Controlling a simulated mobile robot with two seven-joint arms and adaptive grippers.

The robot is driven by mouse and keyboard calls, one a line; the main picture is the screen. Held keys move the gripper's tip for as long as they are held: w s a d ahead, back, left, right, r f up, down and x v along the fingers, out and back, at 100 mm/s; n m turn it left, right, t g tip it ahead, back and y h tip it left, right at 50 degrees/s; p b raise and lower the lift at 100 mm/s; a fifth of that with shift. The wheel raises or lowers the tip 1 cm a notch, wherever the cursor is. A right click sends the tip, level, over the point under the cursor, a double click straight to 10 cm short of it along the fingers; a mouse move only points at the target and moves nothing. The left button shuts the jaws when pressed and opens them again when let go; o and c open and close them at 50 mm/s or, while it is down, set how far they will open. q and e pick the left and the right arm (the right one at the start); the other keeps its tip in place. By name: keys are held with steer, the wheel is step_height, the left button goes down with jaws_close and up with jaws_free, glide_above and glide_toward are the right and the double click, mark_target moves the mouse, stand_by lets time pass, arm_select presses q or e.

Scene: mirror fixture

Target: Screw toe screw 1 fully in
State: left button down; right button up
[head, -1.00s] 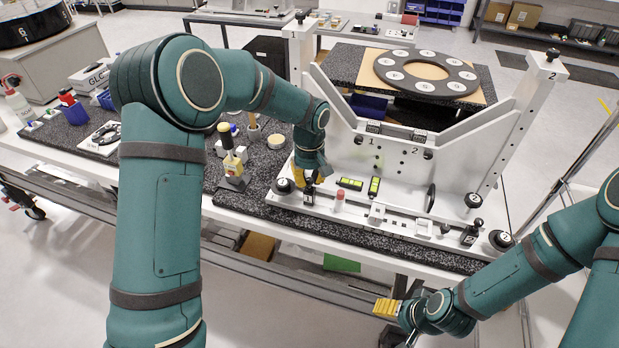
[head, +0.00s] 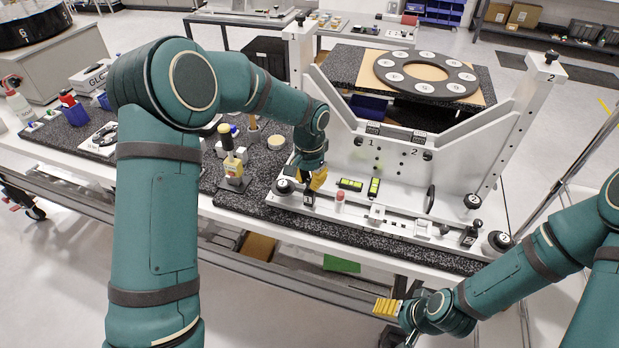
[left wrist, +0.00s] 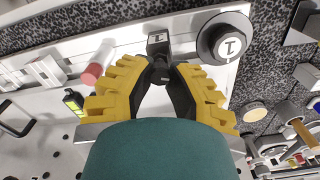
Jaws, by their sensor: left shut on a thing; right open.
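Toe screw 1 is a small black screw at a dark block (head: 309,197) at the front left of the white fixture base. My left gripper (head: 315,183) reaches down over it with yellow fingers. In the left wrist view my left gripper (left wrist: 162,78) has its fingertips closed around the black screw head (left wrist: 161,68), just beside the block marked 1 (left wrist: 158,40). The fingertips partly hide the screw, and how deep its thread sits cannot be seen. My right gripper (head: 386,306) is open and empty in front of the table, well away from the fixture.
A round black foot marked 1 (left wrist: 228,42) stands close beside the screw block. A red-capped white tube (head: 339,201) and green levels (head: 351,184) lie to the right on the base. A yellow-topped tool (head: 231,160) stands to the left. The fixture's white upright plate (head: 390,165) rises behind.

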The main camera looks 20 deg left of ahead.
mark_target(309, 181)
arm_select(q)
steer(key=m, duration=0.3)
steer(key=shift+m, duration=0.3)
steer(key=shift+m+p, duration=0.5)
steer(key=shift+m, duration=1.5)
steer(key=c, duration=0.8)
jaws_free()
steer(key=shift+c, duration=0.2)
step_height(309, 181, up, 12)
